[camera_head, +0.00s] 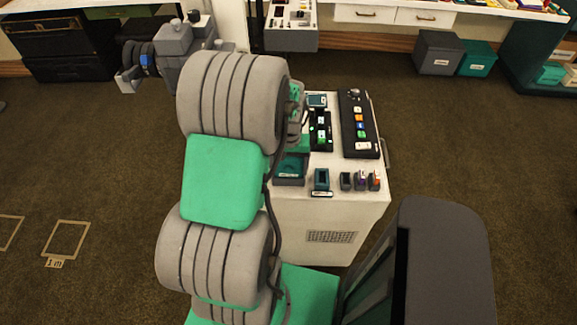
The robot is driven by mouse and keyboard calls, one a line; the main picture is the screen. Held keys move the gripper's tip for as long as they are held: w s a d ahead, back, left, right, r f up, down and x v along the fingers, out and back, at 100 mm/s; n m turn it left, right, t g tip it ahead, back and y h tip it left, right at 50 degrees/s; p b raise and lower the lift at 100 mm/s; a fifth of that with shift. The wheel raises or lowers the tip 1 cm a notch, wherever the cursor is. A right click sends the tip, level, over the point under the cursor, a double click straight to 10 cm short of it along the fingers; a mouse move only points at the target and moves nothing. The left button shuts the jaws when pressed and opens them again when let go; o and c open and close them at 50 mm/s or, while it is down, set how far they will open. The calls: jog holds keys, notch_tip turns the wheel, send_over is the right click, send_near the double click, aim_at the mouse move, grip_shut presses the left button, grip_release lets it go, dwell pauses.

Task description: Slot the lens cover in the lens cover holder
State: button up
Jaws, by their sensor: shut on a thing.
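My arm fills the left middle of the head view. Beyond its upper joint a small part of my wrist and gripper (297,118) shows over the left edge of a white cabinet top. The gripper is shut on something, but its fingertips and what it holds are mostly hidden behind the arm. I cannot make out the lens cover. Several small holders stand along the cabinet's front edge. A teal slotted block (321,179) with a label in front may be the lens cover holder; I cannot tell for sure.
The white cabinet (340,213) also carries a black control panel (350,108), a teal tray (290,169) and small dark holders (345,181) with coloured pieces at right. Grey (437,53) and teal (477,58) boxes stand at the back right.

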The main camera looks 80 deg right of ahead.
jog(key=shift+f+b, duration=0.7)
jog(key=shift+f, duration=0.25)
jog(key=o, duration=1.3)
jog(key=shift+o, duration=0.2)
jog(key=shift+r, duration=0.15)
jog(key=shift+r+p, duration=2.65)
jog(key=shift+r, duration=0.8)
